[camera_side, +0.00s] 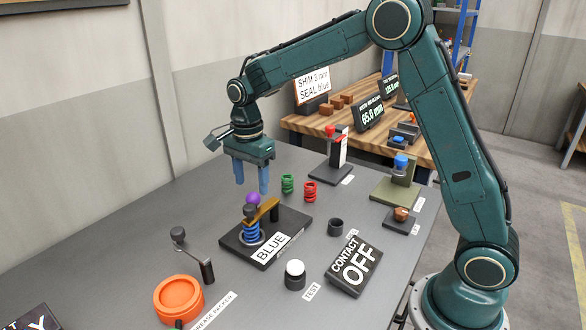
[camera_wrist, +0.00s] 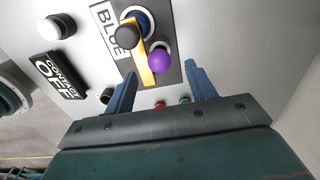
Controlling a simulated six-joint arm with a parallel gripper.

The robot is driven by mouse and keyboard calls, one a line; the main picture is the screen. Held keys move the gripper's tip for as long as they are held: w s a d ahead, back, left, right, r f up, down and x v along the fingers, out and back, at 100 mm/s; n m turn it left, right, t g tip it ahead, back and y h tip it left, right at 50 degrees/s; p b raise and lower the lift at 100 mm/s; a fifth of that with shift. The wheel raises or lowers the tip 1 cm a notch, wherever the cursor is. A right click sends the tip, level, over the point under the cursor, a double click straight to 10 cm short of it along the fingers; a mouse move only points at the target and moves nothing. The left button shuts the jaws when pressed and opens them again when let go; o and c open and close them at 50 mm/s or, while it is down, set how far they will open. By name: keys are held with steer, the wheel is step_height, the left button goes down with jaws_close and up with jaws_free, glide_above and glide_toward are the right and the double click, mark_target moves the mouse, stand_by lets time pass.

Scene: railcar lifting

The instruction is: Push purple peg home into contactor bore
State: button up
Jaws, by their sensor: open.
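The purple peg (camera_side: 253,198) shows as a round purple top beside a yellow bar (camera_side: 264,209) on a dark base plate (camera_side: 293,226) labelled BLUE. The wrist view also shows the purple top (camera_wrist: 159,60), beside the bar and near a black knob (camera_wrist: 127,36). The peg's lower part and the bore are hidden.
A sign (camera_side: 354,265) reads CONTACT OFF. A white-topped button (camera_side: 295,274), an orange round dish (camera_side: 178,299) and a lever (camera_side: 193,256) stand in front.

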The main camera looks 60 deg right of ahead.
step_height(320, 180, up, 10)
steer(key=shift+f, duration=0.2)
stand_by(0.5)
steer(key=s+r+n+t, duration=0.25)
steer(key=s+n, duration=0.25)
steer(key=s, duration=0.3)
steer(key=s+r+n+t, duration=0.1)
steer(key=s+r+n, duration=0.3)
steer(key=s, duration=0.4)
steer(key=s+f+n+t, duration=0.1)
steer(key=s+f+n, duration=0.1)
steer(key=s+n, duration=0.2)
steer(key=s+f+n+t, duration=0.1)
steer(key=s+f+n, duration=0.2)
steer(key=s, duration=0.6)
steer(key=shift+s+d+n, duration=0.25)
steer(key=shift+s+n, duration=0.15)
steer(key=shift+n, duration=0.6)
